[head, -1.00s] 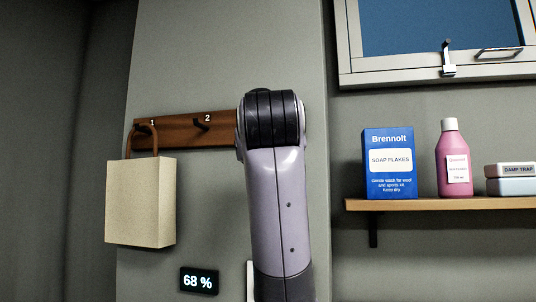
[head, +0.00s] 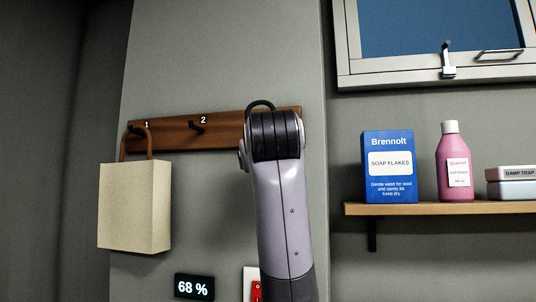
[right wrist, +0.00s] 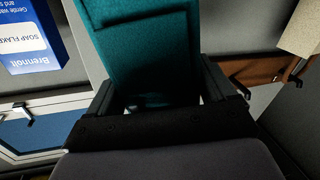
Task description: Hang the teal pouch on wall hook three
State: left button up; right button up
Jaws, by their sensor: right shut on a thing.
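The teal pouch (right wrist: 150,50) is in the right wrist view, between the fingers of my right gripper (right wrist: 158,78), which is shut on it. In the head view my right arm hides the pouch and the gripper. A dark loop (head: 262,104) shows above the arm, in front of the rail; I cannot tell whether it touches a hook. The wooden hook rail (head: 225,127) is on the wall, with hook 1 (head: 134,130) and hook 2 (head: 196,127) visible. Hook three is hidden behind my arm. My left gripper is not in view.
A cream bag (head: 134,206) hangs on hook 1. To the right, a shelf (head: 440,208) bears a blue soap flakes box (head: 389,190), a pink bottle (head: 455,170) and damp trap boxes (head: 510,182), under a window (head: 435,30). A humidity display (head: 194,287) is below the rail.

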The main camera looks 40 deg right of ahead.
jog(key=w+d, duration=0.2)
jog(key=d, duration=0.1)
jog(key=w+d+p, duration=0.1)
jog(key=shift+w+d+f, duration=0.2)
jog(key=shift+w+f, duration=0.15)
jog(key=shift+f, duration=0.05)
jog(key=shift+w+d+f, duration=0.15)
jog(key=shift+d+f, duration=0.05)
jog(key=shift+f, duration=0.2)
dwell(0.6)
jog(key=o, duration=1)
jog(key=shift+o, duration=0.5)
jog(key=shift+w+d, duration=0.1)
jog(key=shift+d, duration=0.1)
jog(key=b+v, duration=0.1)
jog(key=v, duration=0.5)
jog(key=shift+s+a, duration=0.25)
jog(key=shift+a, duration=0.05)
jog(key=shift+s+a, duration=0.2)
jog(key=shift+s, duration=0.15)
